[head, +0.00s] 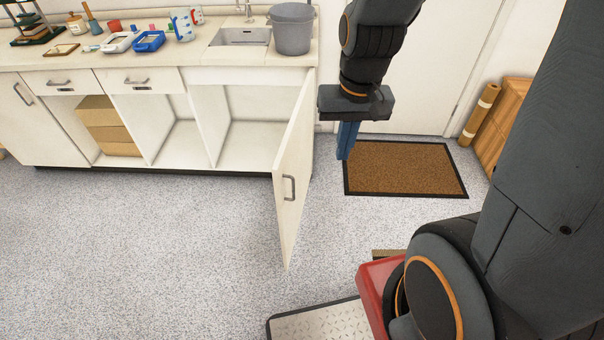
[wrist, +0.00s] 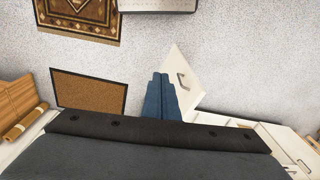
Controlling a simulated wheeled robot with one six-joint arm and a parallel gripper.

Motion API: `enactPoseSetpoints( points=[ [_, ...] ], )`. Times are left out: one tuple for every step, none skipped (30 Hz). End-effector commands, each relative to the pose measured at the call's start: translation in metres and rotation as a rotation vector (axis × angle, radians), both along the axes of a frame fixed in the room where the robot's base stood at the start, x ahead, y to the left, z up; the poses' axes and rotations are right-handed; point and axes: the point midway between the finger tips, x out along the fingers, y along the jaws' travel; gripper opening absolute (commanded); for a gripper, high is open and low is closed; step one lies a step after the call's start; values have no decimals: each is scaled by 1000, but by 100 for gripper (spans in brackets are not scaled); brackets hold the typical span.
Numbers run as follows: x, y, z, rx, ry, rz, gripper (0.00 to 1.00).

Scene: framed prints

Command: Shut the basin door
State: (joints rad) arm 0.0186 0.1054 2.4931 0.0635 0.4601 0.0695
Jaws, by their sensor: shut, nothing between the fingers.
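The basin door (head: 293,170) is a cream cabinet door with a grey bar handle (head: 288,188). It stands wide open, swung out from the right end of the cabinet under the sink basin (head: 241,36). My gripper (head: 345,156) hangs to the right of the door, its blue fingers shut, empty and pointing down. In the head view a gap of floor shows between fingers and door. In the wrist view the fingers (wrist: 162,85) appear beside the door (wrist: 183,80), overlapping its edge; I cannot tell whether they touch. The handle also shows there (wrist: 182,81).
A brown doormat (head: 405,168) lies right of the door, with a rolled mat (head: 480,112) and wooden crate beyond. A grey bucket (head: 292,28) stands on the counter by the basin. The floor left of the door is clear.

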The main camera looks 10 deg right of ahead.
Motion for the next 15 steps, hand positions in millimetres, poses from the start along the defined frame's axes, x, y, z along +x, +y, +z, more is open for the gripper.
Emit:
enactPoseSetpoints(
  points=[
    [11,-1,-8,19,22,-69,0],
    [19,-2,-13,31,37,-119,0],
    [29,-3,-19,50,56,-189,0],
    [36,-3,-25,65,70,-244,0],
    [44,-4,-30,79,85,-299,0],
    [54,-4,-38,98,106,-371,0],
    [61,-5,-44,112,121,-425,0],
    [68,-6,-51,125,136,-478,0],
    [78,-7,-60,143,158,-550,0],
    [85,-7,-67,156,173,-604,0],
    [92,-8,-74,170,188,-657,0],
    [101,-9,-84,187,212,-727,0],
    [108,-10,-91,200,227,-780,0],
    [115,-11,-99,213,242,-831,0],
    [122,-12,-109,229,265,-896,0]
  ],
)
